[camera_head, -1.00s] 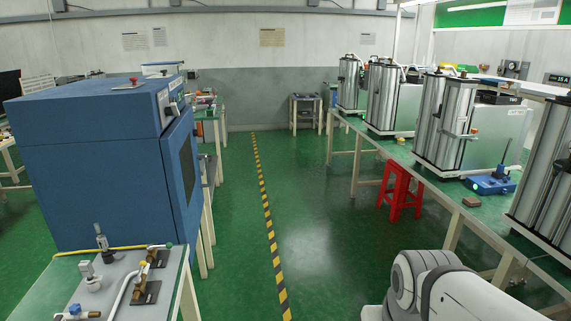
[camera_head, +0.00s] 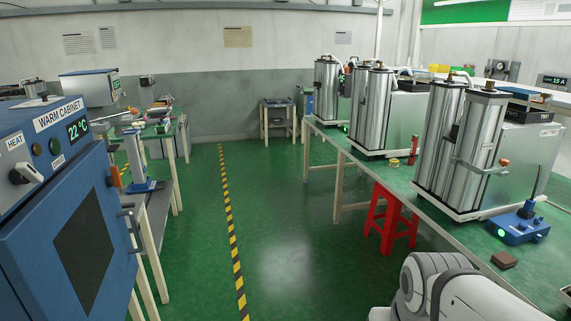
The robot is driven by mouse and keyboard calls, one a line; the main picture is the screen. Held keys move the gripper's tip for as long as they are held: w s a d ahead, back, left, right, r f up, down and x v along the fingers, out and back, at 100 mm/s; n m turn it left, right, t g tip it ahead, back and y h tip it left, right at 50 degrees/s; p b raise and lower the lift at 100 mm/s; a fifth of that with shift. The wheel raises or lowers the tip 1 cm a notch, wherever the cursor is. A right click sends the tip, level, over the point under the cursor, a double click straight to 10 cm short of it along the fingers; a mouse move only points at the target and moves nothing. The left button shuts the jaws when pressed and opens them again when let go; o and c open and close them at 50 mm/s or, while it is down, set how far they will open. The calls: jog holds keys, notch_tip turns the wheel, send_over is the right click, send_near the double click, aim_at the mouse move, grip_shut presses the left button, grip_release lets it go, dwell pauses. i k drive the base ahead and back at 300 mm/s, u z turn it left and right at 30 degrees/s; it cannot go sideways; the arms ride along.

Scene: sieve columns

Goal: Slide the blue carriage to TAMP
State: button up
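I cannot make out a label reading TAMP in this view, and no part is clearly the blue carriage. A blue device (camera_head: 517,227) with an upright handle and a green light sits on the right bench, beside a steel double-column unit marked TWO. Another blue piece (camera_head: 143,186) is the base of an upright stand on the left bench, partly hidden by the cabinet. My gripper is not in view; only a white link of my arm shows at the lower right.
A blue warm cabinet (camera_head: 70,215) reading 22 °C stands close on the left. The right bench (camera_head: 440,208) carries several steel column units. A red stool (camera_head: 391,217) stands by it. The green aisle with a striped floor line (camera_head: 232,235) is clear.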

aim_at(150, 187)
jog(key=u, duration=0.1)
jog(key=i, duration=1.65)
jog(key=u, duration=0.55)
jog(key=i, duration=1.6)
jog(key=u, duration=0.75)
jog(key=i, duration=3.65)
jog(key=u, duration=0.45)
